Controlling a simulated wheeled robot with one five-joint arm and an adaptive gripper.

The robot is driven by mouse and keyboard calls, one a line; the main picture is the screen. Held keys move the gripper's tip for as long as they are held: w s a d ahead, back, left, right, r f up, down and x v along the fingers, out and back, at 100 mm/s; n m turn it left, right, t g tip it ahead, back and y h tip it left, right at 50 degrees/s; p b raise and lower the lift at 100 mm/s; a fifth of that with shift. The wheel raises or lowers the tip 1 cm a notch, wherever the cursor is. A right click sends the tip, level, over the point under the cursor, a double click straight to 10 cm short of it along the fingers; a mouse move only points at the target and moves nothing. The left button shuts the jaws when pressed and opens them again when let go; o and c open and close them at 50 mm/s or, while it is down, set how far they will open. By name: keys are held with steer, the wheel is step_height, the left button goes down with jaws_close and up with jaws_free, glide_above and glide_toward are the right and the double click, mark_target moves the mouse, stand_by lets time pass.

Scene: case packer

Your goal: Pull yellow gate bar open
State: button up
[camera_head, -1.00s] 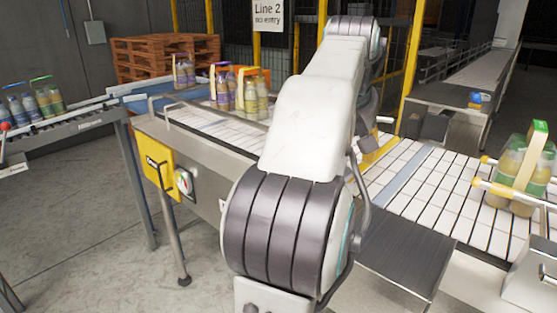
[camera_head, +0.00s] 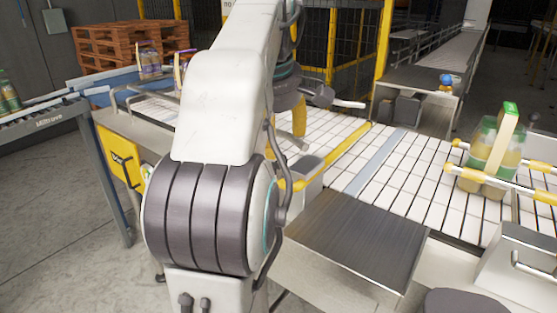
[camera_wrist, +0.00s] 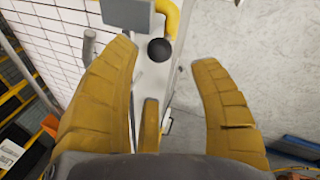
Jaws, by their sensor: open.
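The yellow gate bar (camera_head: 346,146) lies across the white slatted conveyor in the head view, reaching down to a grey block at the near edge. In the wrist view a bent yellow tube (camera_wrist: 172,17) at the top appears to be part of it. A dark round knob (camera_wrist: 160,49) shows just below the tube. My gripper (camera_wrist: 160,46) is open, with its yellow fingers on either side of the knob in the picture; I cannot tell whether they touch it. In the head view my arm hides most of the gripper, and one yellow finger (camera_head: 299,116) shows above the conveyor.
A bottle pack (camera_head: 491,150) with a green-topped carrier stands on the conveyor at right, among yellow-ended rails (camera_head: 500,181). A dark metal plate (camera_head: 345,240) juts out in front. A yellow control box (camera_head: 119,155) is at left. Grey floor is open at lower left.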

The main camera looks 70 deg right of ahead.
mark_target(279, 156)
steer(key=shift+f+n, duration=0.25)
steer(key=shift+n, duration=0.15)
steer(key=shift+b+x, duration=1.15)
steer(key=shift+x, duration=2.3)
jaws_close()
